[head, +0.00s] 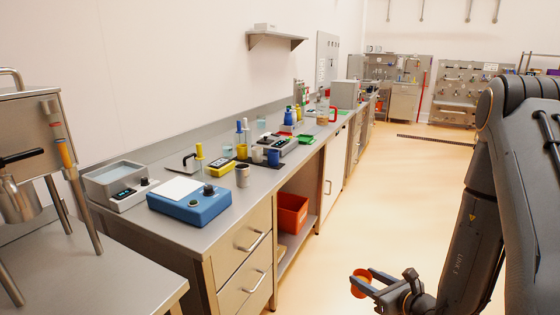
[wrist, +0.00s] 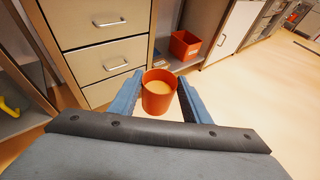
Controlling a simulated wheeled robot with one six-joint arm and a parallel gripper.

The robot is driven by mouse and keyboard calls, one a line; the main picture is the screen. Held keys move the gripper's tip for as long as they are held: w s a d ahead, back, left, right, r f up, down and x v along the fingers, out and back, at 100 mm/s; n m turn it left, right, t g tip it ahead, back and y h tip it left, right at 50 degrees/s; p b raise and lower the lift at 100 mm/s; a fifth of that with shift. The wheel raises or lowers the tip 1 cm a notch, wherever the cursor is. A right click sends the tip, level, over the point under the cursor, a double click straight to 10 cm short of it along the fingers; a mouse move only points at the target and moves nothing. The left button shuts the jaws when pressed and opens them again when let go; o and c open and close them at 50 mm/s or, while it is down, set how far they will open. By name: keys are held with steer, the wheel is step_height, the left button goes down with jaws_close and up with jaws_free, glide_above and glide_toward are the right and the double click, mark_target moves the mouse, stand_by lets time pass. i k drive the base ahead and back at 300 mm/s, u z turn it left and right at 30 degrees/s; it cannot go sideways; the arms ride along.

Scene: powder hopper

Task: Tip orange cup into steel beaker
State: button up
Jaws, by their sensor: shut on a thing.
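The orange cup (wrist: 158,96) is held upright between the two fingers of my gripper (wrist: 160,92) in the wrist view. Pale yellow powder shows inside it. In the head view the cup (head: 361,284) and my gripper (head: 380,284) are at the lower right, over the open floor, apart from the bench. A small steel beaker (head: 243,176) stands on the bench top, just right of the blue device. The beaker is not seen in the wrist view.
The steel bench (head: 222,220) runs away along the wall, with drawers below. A blue device (head: 189,204), a water bath (head: 115,182) and a yellow block (head: 221,167) stand near the beaker. An orange-red bin (head: 292,213) sits on the shelf below. The floor on the right is clear.

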mark_target(243, 176)
steer(key=z, duration=0.45)
steer(key=i, duration=0.75)
steer(key=u, duration=0.45)
steer(key=i, duration=0.7)
steer(key=u, duration=0.75)
